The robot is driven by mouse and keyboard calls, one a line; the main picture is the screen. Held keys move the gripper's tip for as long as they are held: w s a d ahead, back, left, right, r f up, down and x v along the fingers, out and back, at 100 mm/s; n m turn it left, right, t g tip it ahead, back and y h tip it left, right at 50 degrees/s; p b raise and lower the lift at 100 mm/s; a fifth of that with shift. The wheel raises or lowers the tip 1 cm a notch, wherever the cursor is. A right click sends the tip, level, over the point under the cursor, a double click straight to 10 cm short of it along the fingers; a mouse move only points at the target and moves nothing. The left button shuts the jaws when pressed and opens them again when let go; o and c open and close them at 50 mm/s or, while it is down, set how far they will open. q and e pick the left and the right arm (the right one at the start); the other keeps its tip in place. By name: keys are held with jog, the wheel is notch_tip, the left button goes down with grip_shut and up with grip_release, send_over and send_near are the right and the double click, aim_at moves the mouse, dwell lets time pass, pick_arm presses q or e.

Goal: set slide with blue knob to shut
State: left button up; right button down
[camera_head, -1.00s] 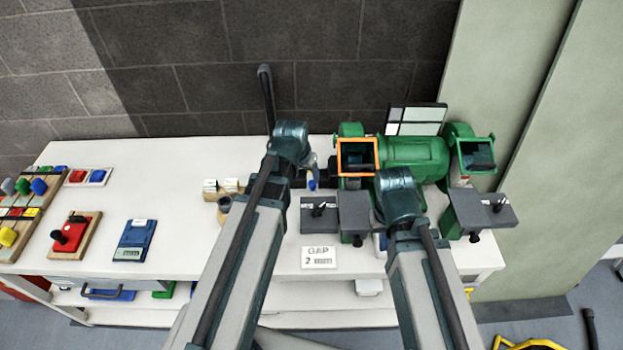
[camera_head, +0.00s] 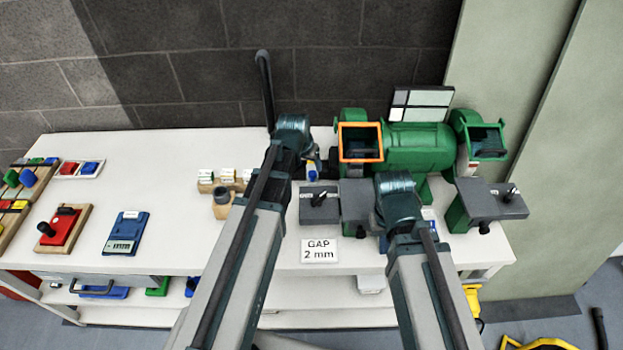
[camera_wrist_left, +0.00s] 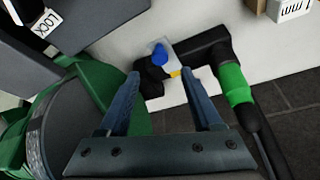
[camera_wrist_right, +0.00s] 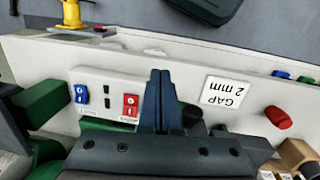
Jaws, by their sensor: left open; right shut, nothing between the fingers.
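The slide's blue knob (camera_wrist_left: 160,54) shows in the left wrist view on a pale plate, with a small yellow patch below it. The plate sits at a black pipe fitting. In the head view the blue knob (camera_head: 312,174) is small, just left of the green grinder. My left gripper (camera_wrist_left: 162,76) is open, its two fingertips apart on either side of the knob in the picture; I cannot tell the depth between them. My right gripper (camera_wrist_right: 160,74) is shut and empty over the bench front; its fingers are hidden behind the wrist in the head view.
The green double-ended grinder (camera_head: 415,142) stands at the back right, with grey tool rests (camera_head: 319,207) before it. A black pipe with a green sleeve (camera_wrist_left: 233,84) runs beside the slide. A "GAP 2 mm" card (camera_head: 319,250) marks the bench front. Bench left of my arms is partly clear.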

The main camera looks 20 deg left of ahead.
aim_at(312, 173)
pick_arm(q)
jog(key=b+x, duration=0.5)
jog(key=x, duration=0.1)
jog(key=shift+w+f, duration=0.2)
jog(key=shift+f, duration=0.15)
grip_shut()
dwell(1.1)
